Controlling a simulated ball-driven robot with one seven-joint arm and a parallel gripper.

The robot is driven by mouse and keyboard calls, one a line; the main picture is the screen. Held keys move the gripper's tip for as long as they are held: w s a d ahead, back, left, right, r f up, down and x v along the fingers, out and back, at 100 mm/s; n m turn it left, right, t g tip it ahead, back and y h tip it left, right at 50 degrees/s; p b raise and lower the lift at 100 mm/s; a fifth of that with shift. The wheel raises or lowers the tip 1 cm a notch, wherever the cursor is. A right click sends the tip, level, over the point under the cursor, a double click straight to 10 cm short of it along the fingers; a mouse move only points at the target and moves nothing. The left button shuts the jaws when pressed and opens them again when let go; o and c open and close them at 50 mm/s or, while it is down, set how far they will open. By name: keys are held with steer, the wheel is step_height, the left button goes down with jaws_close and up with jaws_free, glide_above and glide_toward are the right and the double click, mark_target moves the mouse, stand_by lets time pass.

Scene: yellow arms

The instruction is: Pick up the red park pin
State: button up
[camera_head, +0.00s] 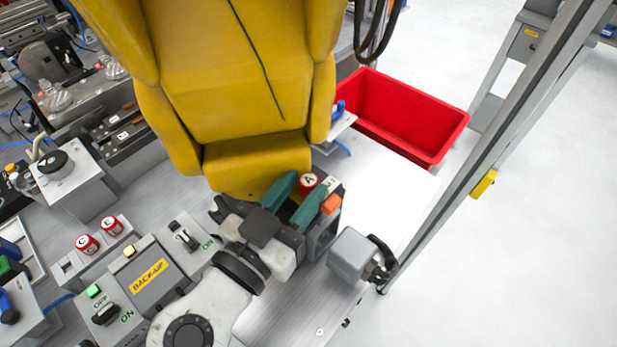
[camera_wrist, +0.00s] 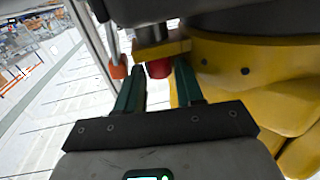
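A red pin (camera_head: 308,182) with a white top marked A stands on a grey block at the base of the yellow arm. It also shows as a red cylinder in the wrist view (camera_wrist: 158,68), just ahead of and between my fingertips. My gripper (camera_head: 303,188) has two green fingers, spread apart, one on each side of the pin. Whether either finger touches it I cannot tell. Two more red pins, marked C (camera_head: 87,243) and E (camera_head: 112,226), stand in a grey holder at the left.
The yellow arm (camera_head: 235,85) rises close beside my gripper. An orange part (camera_head: 331,204) sits right of the fingers. A red bin (camera_head: 400,115) lies behind right. A grey BACK-UP switch box (camera_head: 152,274) is at the lower left. A slanted metal post (camera_head: 480,160) stands right.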

steer(key=shift+w+d, duration=0.1)
steer(key=shift+w, duration=0.05)
steer(key=c, duration=0.7)
steer(key=shift+r, duration=0.45)
step_height(320, 180, up, 2)
steer(key=shift+r+b, duration=0.1)
steer(key=shift+b, duration=0.55)
steer(key=s+a+r+b, duration=0.1)
steer(key=s+a+r, duration=0.2)
steer(key=s+r, duration=0.7)
steer(key=s, duration=0.3)
steer(key=shift+s+b, duration=0.3)
steer(key=shift+s, duration=0.1)
